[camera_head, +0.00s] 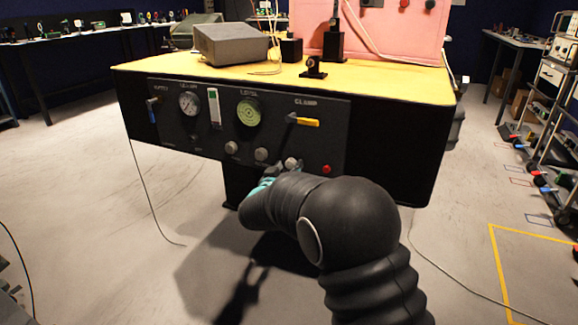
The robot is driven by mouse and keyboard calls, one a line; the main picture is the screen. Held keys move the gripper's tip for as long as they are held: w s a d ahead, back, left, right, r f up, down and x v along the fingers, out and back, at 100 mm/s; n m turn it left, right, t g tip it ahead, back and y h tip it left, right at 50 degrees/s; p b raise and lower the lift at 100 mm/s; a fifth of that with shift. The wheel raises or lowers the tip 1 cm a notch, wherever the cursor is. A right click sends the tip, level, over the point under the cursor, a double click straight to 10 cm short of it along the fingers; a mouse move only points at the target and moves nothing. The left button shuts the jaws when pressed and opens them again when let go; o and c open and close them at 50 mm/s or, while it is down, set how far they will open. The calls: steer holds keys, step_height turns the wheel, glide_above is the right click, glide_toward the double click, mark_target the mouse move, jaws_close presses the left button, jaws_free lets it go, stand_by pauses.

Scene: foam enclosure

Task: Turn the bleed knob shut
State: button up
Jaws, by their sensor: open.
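A dark control panel (215,115) spans the front of the yellow-topped bench. Along its lower edge are three pale round knobs: a left knob (231,148), a middle knob (261,154) and a right knob (291,163). Their labels are too small to read, so I cannot tell which is the bleed knob. My gripper (280,169) is open at the panel's lower edge, close to the right knob and just below the middle one. My arm hides part of the gripper. I cannot tell whether the fingers touch or surround a knob.
The panel also bears two gauges (248,112), a blue-handled lever (153,110), a yellow-handled clamp lever (306,122) and a red button (326,169) right of the knobs. A grey box (230,44) sits on the bench top (375,80). Thin cables lie on the open floor.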

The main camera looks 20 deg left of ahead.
steer(key=shift+w, duration=0.35)
steer(key=shift+c, duration=0.2)
jaws_close()
